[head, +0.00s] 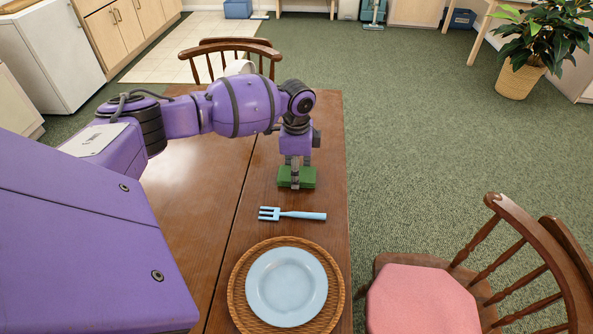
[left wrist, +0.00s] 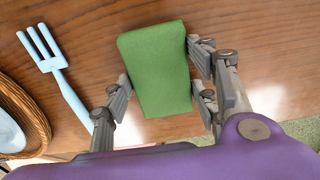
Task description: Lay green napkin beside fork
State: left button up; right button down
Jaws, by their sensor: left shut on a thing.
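The green napkin (head: 307,178), a folded block, is between the fingers of my left gripper (head: 295,175). It lies beyond the light blue fork (head: 297,215), a short gap away, near the table's right edge. In the left wrist view the napkin (left wrist: 158,65) has the gripper's fingers (left wrist: 163,92) on both sides, and the fork (left wrist: 55,72) lies to the left, apart from it. I cannot tell whether the napkin touches the table. My right gripper is not in view.
A light blue plate (head: 286,287) sits on a round wicker mat (head: 236,290) in front of the fork. The wooden table (head: 190,185) is bare to the left. Chairs stand at the right, with a pink cushion (head: 420,300), and at the far end (head: 262,50).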

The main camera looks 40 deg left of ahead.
pick_arm(q)
jog(key=shift+f, duration=0.15)
jog(key=o, duration=1)
jog(key=shift+o, duration=0.2)
notch_tip(320, 180, up, 12)
jog(key=shift+p, duration=0.4)
